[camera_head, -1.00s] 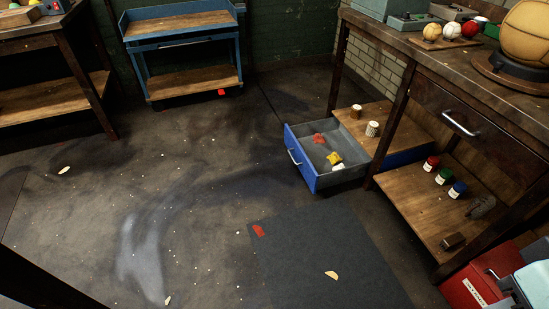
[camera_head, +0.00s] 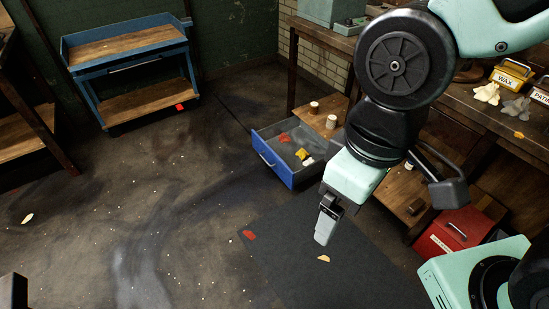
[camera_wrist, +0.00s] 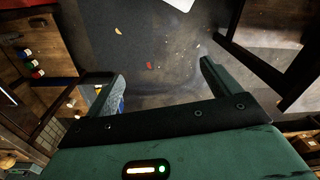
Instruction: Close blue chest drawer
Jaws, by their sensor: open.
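The blue chest drawer (camera_head: 286,175) stands pulled out from under the workbench, low near the floor. It has a blue front with a metal handle (camera_head: 266,158) facing left and a grey inside holding red, yellow and white scraps. My gripper (camera_head: 326,222) hangs in front of and to the right of the drawer in the head view, pointing down over the dark mat, apart from the drawer. In the wrist view my gripper (camera_wrist: 163,85) has its two fingers wide apart with nothing between them. A bit of blue, likely the drawer (camera_wrist: 121,104), shows beside the left finger.
The workbench (camera_head: 510,125) runs along the right, with a lower shelf and a red toolbox (camera_head: 456,236). A blue cart (camera_head: 128,62) stands at the back left. The dark mat (camera_head: 290,265) lies on the floor. The floor left of the drawer is open.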

